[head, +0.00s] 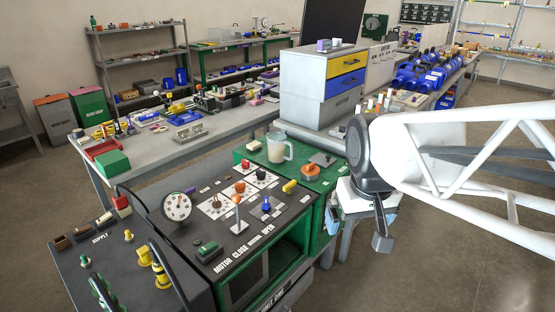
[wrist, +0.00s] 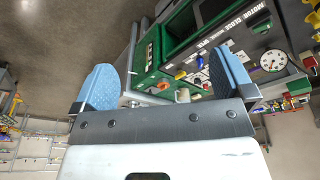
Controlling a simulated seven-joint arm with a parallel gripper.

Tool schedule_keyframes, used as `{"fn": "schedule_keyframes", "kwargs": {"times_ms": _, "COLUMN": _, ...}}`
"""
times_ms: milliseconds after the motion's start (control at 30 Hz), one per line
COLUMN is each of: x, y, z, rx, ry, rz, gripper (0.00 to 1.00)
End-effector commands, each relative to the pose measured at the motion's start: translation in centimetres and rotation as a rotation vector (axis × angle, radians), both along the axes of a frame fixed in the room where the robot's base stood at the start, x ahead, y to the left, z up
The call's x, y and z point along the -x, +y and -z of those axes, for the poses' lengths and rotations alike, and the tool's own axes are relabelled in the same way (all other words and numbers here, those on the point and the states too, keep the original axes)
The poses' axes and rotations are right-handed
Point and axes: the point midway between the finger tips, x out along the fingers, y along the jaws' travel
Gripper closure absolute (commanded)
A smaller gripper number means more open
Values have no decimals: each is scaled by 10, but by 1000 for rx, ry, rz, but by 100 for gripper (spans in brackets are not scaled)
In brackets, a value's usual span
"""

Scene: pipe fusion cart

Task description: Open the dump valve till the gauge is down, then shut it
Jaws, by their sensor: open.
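The round white pressure gauge (head: 176,206) stands on the left of the dark cart panel (head: 190,235); its needle reading is too small to tell. A blue-handled valve (head: 266,206) sits on a small plate at the panel's right front. Beside it is an upright lever (head: 238,212) with a pale base. I cannot read which control is the dump valve. My gripper (head: 382,243) hangs right of the cart, apart from the panel. In the wrist view my gripper (wrist: 165,82) has its two blue-padded fingers spread with nothing between them; the gauge (wrist: 273,60) is at the right.
Red and black knobs (head: 246,166) and a yellow handle (head: 289,187) crowd the panel. A clear jug (head: 279,149) and an orange part (head: 310,171) are on the green top behind. Yellow-black fittings (head: 160,267) stand front left. Floor is clear at right.

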Motion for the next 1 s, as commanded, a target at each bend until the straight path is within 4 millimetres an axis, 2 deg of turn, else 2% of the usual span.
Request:
{"fn": "schedule_keyframes", "kwargs": {"times_ms": 33, "x": -12, "y": 1, "z": -1, "rx": 2, "ry": 6, "rz": -12, "gripper": 0}}
{"fn": "schedule_keyframes", "kwargs": {"times_ms": 500, "x": -116, "y": 7, "z": -6, "rx": 22, "ry": 44, "rz": -140, "gripper": 0}}
{"fn": "schedule_keyframes", "kwargs": {"times_ms": 1000, "x": -230, "y": 17, "z": 13, "rx": 39, "ry": 84, "rz": -276, "gripper": 0}}
